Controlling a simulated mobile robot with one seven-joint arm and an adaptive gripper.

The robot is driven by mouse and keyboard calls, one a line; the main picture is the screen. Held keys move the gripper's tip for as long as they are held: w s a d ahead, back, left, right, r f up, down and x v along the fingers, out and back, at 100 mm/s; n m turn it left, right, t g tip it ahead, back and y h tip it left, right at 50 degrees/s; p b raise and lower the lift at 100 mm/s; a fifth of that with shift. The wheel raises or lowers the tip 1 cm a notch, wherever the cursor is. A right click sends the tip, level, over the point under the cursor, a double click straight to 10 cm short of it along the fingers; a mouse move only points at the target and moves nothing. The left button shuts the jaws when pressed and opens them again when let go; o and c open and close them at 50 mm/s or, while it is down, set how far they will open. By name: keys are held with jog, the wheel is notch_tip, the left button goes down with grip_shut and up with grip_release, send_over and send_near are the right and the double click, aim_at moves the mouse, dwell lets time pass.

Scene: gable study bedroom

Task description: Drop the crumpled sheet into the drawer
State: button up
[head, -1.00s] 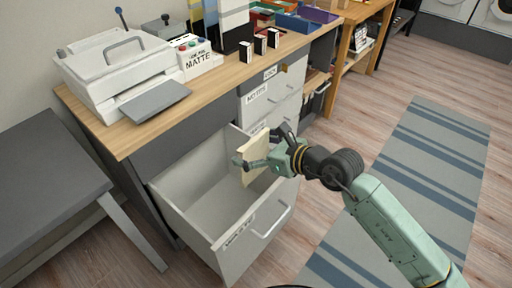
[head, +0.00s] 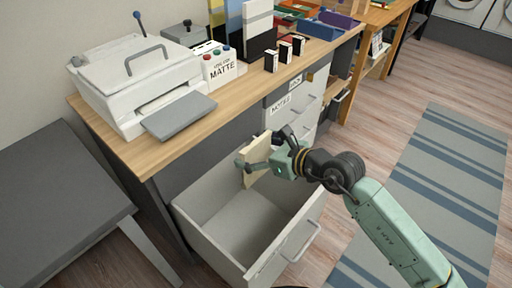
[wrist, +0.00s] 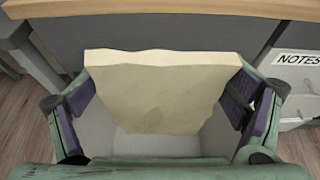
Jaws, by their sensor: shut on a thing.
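The crumpled sheet (wrist: 160,85) is a cream, slightly ragged-edged piece. It spans the space between the purple finger pads in the wrist view. My gripper (head: 260,156) is shut on it and holds it upright above the rear part of the drawer (head: 246,222). The drawer is pale grey, pulled well out of the desk, and the part of its inside that shows is empty. In the wrist view the sheet hides much of the drawer behind it.
The wooden desktop (head: 235,82) overhangs close behind the gripper. Shut labelled drawers (head: 283,108) stand right of the open one. A grey table (head: 60,195) is at left.

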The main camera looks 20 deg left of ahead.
jog(key=shift+f+b, duration=0.95)
jog(key=shift+f, duration=1.6)
jog(key=o, duration=0.7)
jog(key=shift+d, duration=0.1)
jog(key=v, duration=1.1)
jog(key=shift+s+d+r, duration=0.15)
jog(key=shift+s+d, duration=0.05)
jog(key=shift+d, duration=0.15)
